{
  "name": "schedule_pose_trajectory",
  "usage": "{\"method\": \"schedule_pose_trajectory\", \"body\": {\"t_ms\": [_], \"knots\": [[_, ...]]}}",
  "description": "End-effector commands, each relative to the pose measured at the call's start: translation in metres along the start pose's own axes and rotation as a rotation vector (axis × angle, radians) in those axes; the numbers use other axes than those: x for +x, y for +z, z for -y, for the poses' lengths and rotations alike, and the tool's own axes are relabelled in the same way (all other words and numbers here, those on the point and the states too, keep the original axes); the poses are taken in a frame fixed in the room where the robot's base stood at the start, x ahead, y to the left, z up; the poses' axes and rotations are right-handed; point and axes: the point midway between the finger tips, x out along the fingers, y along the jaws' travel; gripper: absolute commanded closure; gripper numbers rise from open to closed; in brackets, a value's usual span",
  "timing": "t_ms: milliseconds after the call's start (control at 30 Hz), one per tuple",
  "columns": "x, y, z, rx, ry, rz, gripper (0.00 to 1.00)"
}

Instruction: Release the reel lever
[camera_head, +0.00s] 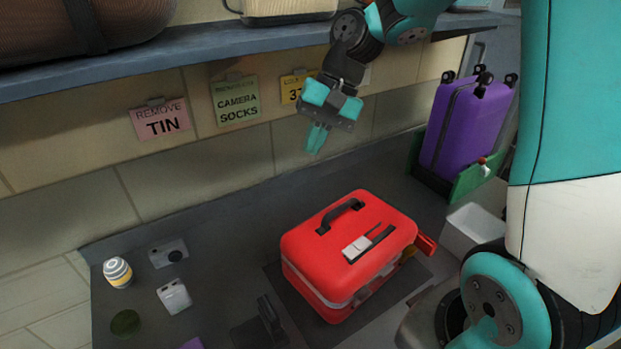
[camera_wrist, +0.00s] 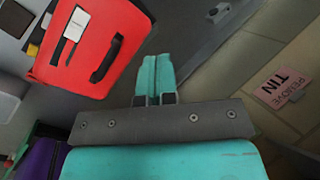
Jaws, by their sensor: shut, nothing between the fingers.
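My gripper (camera_head: 316,146) hangs in the air above and behind the red case, near the wall. Its teal fingers are together and empty; they also show in the wrist view (camera_wrist: 155,68). I cannot tell for certain which part is the reel lever. A red part (camera_head: 427,244) juts out at the right end of the case. A small lever with a red and white end (camera_head: 485,163) stands by the green holder at the right. A dark upright piece (camera_head: 268,314) stands in front of the case. My gripper touches none of these.
The red case (camera_head: 315,252) lies closed on the dark counter, its black handle (camera_head: 341,214) up. A purple suitcase (camera_head: 466,122) stands at the right. A shelf (camera_head: 225,42) overhangs the back.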

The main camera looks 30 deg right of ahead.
Motion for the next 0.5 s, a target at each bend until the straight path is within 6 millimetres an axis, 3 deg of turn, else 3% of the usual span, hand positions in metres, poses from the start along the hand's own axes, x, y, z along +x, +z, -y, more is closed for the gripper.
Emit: {"method": "schedule_pose_trajectory", "body": {"t_ms": [33,100,200,333,500], "knots": [[0.012,0.038,0.016,-0.171,0.021,-0.002,1.0],[0.022,0.084,0.026,-0.392,0.044,-0.003,1.0],[0.036,0.14,0.028,-0.672,0.068,-0.001,1.0],[0.048,0.187,0.018,-0.933,0.085,0.003,1.0],[0.054,0.211,0.01,-1.076,0.094,0.005,1.0]]}}
